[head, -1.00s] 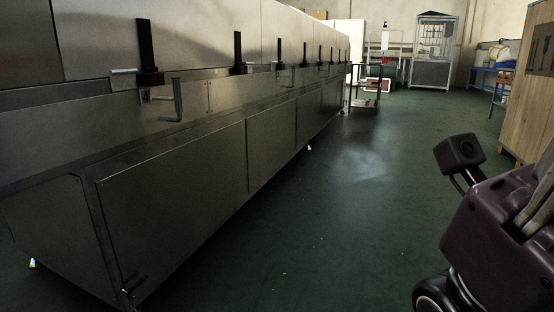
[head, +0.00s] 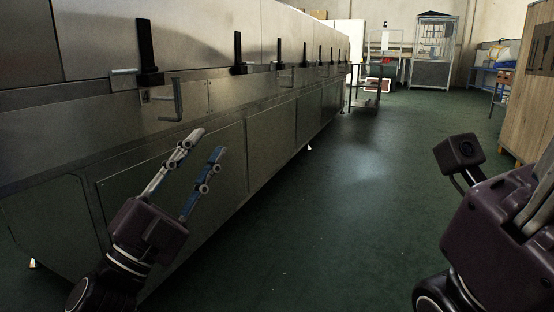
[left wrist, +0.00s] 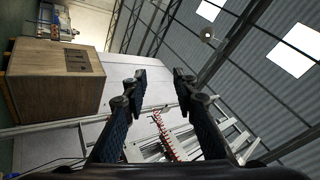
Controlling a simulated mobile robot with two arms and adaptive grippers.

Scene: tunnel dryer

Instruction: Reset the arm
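My left gripper (head: 209,142) is raised in front of the dryer's lower panels in the head view, fingers pointing up and to the right. Its two fingers are apart, with nothing between them. The left wrist view also shows this gripper (left wrist: 160,78) open and empty, facing up toward the wall and roof. My right gripper (head: 540,205) is at the right edge of the head view. Its purple body and wrist camera show, but its fingertips are cut off by the frame, so its opening cannot be judged.
A long steel tunnel dryer (head: 230,110) with black upright handles runs along the left. A wooden crate (head: 527,95) stands at the right and also shows in the left wrist view (left wrist: 52,80). A glazed cabinet (head: 432,60) stands far back. The green floor between is clear.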

